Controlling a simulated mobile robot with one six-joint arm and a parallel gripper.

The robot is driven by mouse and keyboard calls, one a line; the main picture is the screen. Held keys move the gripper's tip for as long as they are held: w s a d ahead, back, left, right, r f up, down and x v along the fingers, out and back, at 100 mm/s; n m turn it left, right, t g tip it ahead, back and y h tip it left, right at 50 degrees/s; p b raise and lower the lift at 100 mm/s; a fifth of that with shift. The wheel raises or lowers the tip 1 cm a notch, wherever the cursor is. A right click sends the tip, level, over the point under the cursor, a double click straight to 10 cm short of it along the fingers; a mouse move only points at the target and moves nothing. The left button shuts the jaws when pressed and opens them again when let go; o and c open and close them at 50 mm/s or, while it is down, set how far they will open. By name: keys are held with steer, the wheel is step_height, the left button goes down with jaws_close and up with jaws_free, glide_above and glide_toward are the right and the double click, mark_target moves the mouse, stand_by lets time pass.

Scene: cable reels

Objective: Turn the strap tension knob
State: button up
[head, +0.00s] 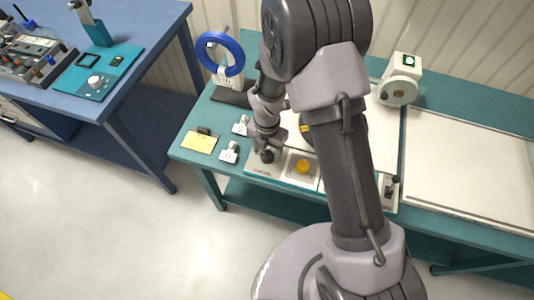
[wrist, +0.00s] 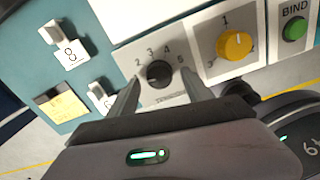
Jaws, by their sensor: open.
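The black strap tension knob (wrist: 158,74) sits on a light panel with a dial numbered about 2 to 5 in the wrist view. The partly hidden word below it starts like "TENSION". My gripper (wrist: 160,92) is open, with one finger to the left of the knob and the other to its right. Nothing is seen held, and I cannot tell whether the fingers touch the knob. In the head view my gripper (head: 266,154) is over the front left of the teal bench, at the panel's left end, and the knob is hard to separate from it.
A yellow knob (wrist: 234,44) and a green BIND button (wrist: 294,29) are right of the black knob. Small numbered blocks (wrist: 70,52) and a yellow note (wrist: 60,106) lie left. A blue reel (head: 221,54) stands behind. A white board (head: 470,165) covers the bench's right.

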steer(key=shift+f, duration=0.6)
steer(key=shift+c, duration=0.2)
jaws_close()
